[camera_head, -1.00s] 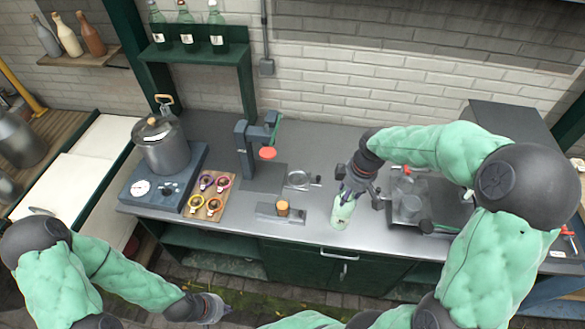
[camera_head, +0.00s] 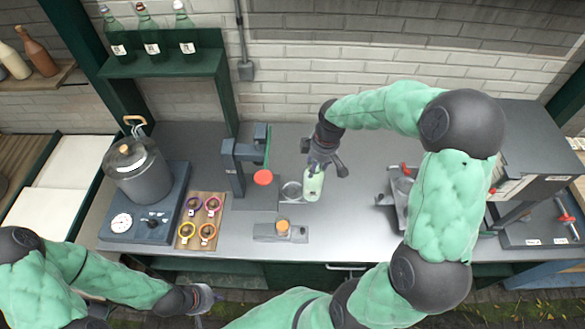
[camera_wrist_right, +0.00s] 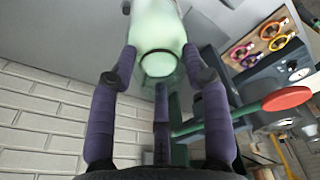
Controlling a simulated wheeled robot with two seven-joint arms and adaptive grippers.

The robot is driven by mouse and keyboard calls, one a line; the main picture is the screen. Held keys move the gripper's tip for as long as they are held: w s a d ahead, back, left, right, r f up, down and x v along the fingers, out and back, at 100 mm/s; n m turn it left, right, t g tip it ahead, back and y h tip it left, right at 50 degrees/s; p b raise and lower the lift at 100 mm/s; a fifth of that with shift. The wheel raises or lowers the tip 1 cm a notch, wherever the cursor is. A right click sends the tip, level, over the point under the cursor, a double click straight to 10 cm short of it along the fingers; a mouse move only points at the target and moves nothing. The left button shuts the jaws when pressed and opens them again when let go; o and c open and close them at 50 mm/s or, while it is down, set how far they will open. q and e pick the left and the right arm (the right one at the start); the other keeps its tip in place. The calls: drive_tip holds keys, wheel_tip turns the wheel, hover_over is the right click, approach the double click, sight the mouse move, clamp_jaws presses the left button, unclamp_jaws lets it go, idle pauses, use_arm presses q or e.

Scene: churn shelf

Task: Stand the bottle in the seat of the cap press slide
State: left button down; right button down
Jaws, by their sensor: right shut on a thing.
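A pale green bottle (camera_head: 314,186) is held in my right gripper (camera_head: 318,172) above the counter, just right of a round metal ring seat (camera_head: 291,191). The right wrist view shows the gripper's purple fingers (camera_wrist_right: 160,75) closed around the bottle (camera_wrist_right: 158,35). My left gripper (camera_head: 208,300) is empty and open, low in front of the counter.
A small metal block with an orange-brown cap (camera_head: 283,226) sits in front of the ring. A board with several coloured rings (camera_head: 200,218) and a pot (camera_head: 140,172) stand left. A metal device (camera_head: 398,195) stands right.

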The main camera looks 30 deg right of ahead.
drive_tip(key=w+a+f+p, duration=0.1)
drive_tip(key=w+f+p, duration=0.1)
drive_tip(key=w+f, duration=0.8)
drive_tip(key=shift+w+a+f, duration=0.25)
drive_tip(key=shift+a+f, duration=0.05)
drive_tip(key=shift+f, duration=0.45)
drive_tip(key=c, duration=0.6)
unclamp_jaws()
drive_tip(key=shift+s+f, duration=0.1)
wheel_tip(320, 180, up, 12)
drive_tip(key=s+b, duration=0.1)
drive_tip(key=shift+s+d, duration=0.3)
drive_tip(key=shift+d, duration=0.1)
